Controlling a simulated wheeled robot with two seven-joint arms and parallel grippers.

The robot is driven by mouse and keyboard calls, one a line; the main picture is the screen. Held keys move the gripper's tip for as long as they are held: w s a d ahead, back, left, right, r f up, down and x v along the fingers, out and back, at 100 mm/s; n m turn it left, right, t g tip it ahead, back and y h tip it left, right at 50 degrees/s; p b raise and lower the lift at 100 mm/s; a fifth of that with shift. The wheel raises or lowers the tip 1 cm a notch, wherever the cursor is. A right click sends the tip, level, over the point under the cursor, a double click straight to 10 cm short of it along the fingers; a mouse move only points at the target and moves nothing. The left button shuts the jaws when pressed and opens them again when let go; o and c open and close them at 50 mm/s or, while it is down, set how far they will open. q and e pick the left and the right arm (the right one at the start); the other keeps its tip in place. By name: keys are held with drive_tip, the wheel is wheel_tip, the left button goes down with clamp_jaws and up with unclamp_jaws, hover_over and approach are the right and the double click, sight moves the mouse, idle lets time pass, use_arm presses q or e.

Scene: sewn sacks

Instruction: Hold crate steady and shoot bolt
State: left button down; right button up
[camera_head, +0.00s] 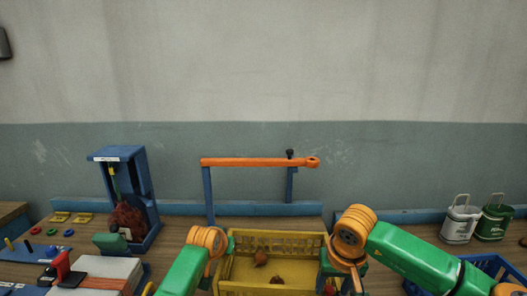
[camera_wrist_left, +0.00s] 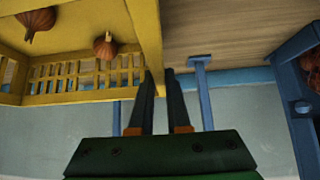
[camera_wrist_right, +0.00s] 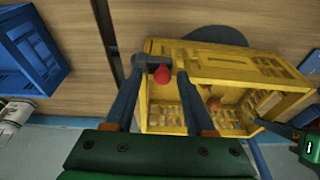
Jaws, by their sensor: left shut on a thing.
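The yellow crate (camera_head: 272,251) stands on the bench with two onion-like bulbs (camera_wrist_left: 104,47) inside. It also shows in the right wrist view (camera_wrist_right: 220,66). My left gripper (camera_wrist_left: 160,80) is shut on the crate's side wall, one finger on each face. In the right wrist view, a dark grey bolt (camera_wrist_right: 145,60) with a red knob (camera_wrist_right: 163,75) lies by the crate's end. My right gripper (camera_wrist_right: 160,80) is open, with the knob between its fingertips and a gap visible. Whether a finger touches the knob I cannot tell. In the head view my right wrist partly hides this end.
An orange bar (camera_head: 255,162) on blue posts stands behind the crate. A blue stand (camera_head: 122,195) is at the left. Bare bench shows between the crate and the tins.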

drive_tip(key=shift+a+r, duration=0.1)
idle(0.3)
drive_tip(key=v, duration=0.2)
drive_tip(key=w+v, duration=0.1)
drive_tip(key=v, duration=0.2)
drive_tip(key=w+v, duration=0.1)
drive_tip(key=v, duration=0.1)
drive_tip(key=shift+s+r, duration=0.15)
drive_tip(key=shift+r, duration=0.4)
use_arm(q)
drive_tip(key=c, duration=0.8)
unclamp_jaws()
drive_tip(key=p+v, duration=0.1)
drive_tip(key=p, duration=0.3)
drive_tip(key=p+v, duration=0.2)
drive_tip(key=p, duration=0.2)
drive_tip(key=shift+r+p, duration=0.4)
drive_tip(key=p+v, duration=0.1)
drive_tip(key=v, duration=0.2)
drive_tip(key=shift+s+f, duration=0.1)
drive_tip(key=shift+f, duration=0.1)
drive_tip(key=shift+s+r, duration=0.2)
drive_tip(key=shift+s, duration=0.15)
use_arm(e)
drive_tip(key=w+v, duration=0.2)
drive_tip(key=v, duration=0.8)
drive_tip(key=shift+w+r, duration=0.15)
drive_tip(key=shift+r, duration=0.1)
